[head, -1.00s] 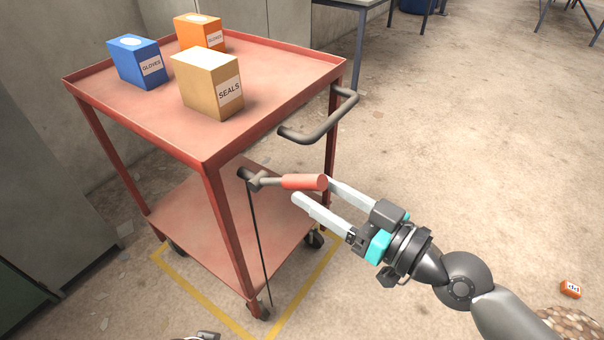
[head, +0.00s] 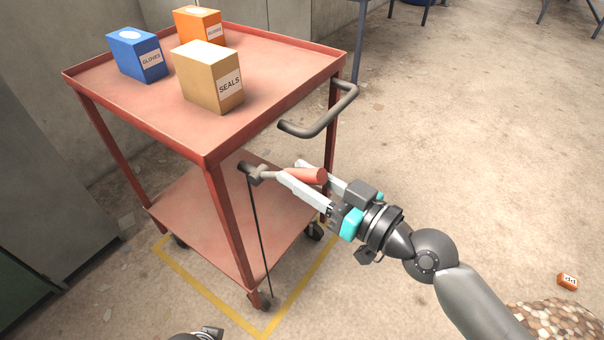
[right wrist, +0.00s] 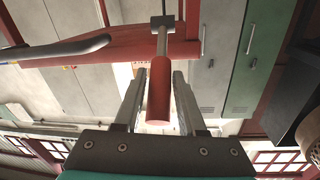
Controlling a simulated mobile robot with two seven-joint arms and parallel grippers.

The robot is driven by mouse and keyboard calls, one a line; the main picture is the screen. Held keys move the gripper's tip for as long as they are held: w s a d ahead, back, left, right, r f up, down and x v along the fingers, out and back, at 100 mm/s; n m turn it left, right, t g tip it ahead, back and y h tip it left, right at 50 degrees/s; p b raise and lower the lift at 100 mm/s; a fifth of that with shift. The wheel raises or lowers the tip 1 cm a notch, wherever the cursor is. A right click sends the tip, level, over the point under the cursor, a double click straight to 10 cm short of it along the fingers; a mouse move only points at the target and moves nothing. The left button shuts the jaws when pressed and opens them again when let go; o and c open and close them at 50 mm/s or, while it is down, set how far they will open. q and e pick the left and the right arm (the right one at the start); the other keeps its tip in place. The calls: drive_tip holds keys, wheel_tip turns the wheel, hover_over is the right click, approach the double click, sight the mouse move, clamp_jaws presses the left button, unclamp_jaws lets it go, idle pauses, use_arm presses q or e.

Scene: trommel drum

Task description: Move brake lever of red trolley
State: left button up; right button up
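The red trolley (head: 280,107) stands at left centre in the head view, with two shelves and a grey push handle (head: 322,122). Its brake lever (head: 306,175) has a red grip on a grey pivot below the top shelf and lies roughly level. My right gripper (head: 290,170) is open, with one finger on each side of the red grip. In the right wrist view the red grip (right wrist: 159,90) sits between the two fingers, with a gap showing beside them. My left gripper is not clearly in view; only a small dark part shows at the bottom edge.
Boxes stand on the top shelf: blue gloves (head: 137,56), an orange one (head: 199,24) and tan seals (head: 209,78). Yellow floor tape (head: 205,297) surrounds the wheels. A grey cabinet (head: 45,190) stands at left.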

clamp_jaws()
idle(1.0)
